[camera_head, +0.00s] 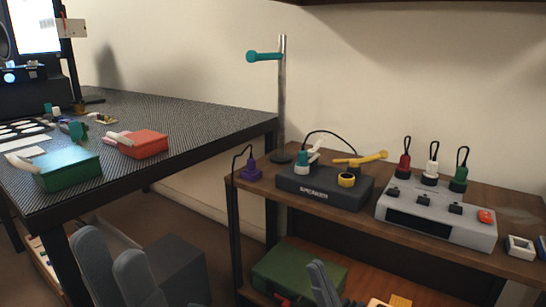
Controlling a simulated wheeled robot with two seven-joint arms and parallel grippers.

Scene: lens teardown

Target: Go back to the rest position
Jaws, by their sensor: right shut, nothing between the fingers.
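My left gripper (110,247) shows at the bottom left edge as two grey fingers with their tips apart. It is in front of the dark table's legs, below the tabletop, and I see nothing between the fingers. My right gripper (318,266) shows at the bottom centre as a narrow grey shape, shut and empty. It appears in front of the wooden bench's lower shelf. The rest of both arms is out of view.
The dark textured table (200,120) at left carries a green box (68,170) and a red box (143,144). The wooden bench (385,240) at right carries a dark speaker box (325,190), a grey panel (440,212) and a stand (282,110). A green case (300,268) lies on its lower shelf.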

